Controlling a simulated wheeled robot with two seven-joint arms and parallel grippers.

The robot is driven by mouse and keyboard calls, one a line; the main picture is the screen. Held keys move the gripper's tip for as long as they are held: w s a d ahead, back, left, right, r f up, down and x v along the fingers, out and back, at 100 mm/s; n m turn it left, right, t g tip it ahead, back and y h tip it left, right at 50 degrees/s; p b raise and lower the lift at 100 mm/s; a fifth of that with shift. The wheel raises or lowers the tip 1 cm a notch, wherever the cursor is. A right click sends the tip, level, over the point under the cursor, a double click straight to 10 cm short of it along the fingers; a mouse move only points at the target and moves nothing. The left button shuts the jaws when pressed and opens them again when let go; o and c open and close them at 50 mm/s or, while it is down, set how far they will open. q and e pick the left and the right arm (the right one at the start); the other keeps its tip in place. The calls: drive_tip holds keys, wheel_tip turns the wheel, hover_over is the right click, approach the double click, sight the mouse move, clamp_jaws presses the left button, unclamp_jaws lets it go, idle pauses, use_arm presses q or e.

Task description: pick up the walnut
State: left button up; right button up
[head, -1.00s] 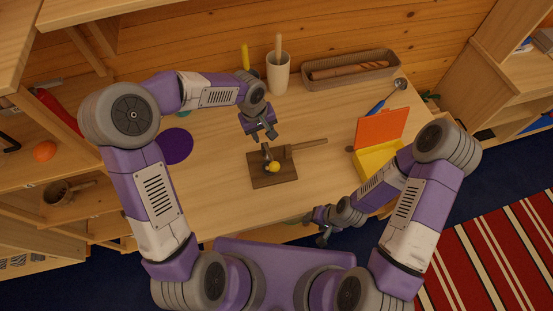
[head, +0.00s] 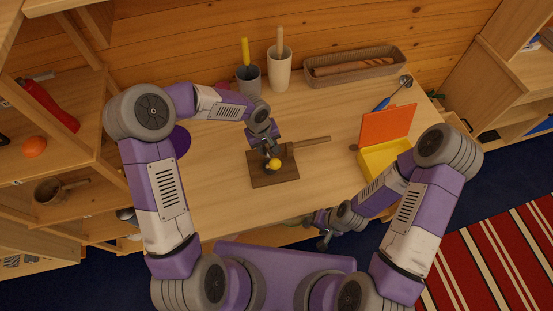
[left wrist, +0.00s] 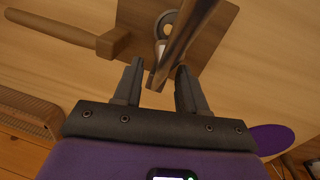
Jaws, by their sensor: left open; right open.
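A dark brown wooden board (head: 288,174) with a long handle lies on the table. A small yellow round thing (head: 275,164) shows on it beside my left gripper (head: 269,154). I cannot make out a walnut for certain in either view. In the left wrist view my left gripper (left wrist: 158,70) is open, and a tapered brown bar (left wrist: 184,42) reaches between or just beyond its fingers. A grey ring-shaped part (left wrist: 164,22) sits behind the bar over the board (left wrist: 216,38). My right gripper (head: 325,238) is open and low near the table's front edge, away from the board.
A grey cup (head: 248,80), a cream cup (head: 279,72) and a basket with bread (head: 354,74) stand along the back. A yellow box (head: 375,160) with an orange lid is at the right, by a ladle (head: 392,94).

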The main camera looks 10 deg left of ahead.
use_arm(q)
drive_tip(key=shift+w+d+f, duration=0.1)
drive_tip(key=shift+f, duration=0.55)
clamp_jaws()
drive_tip(key=shift+r, duration=0.1)
idle(0.8)
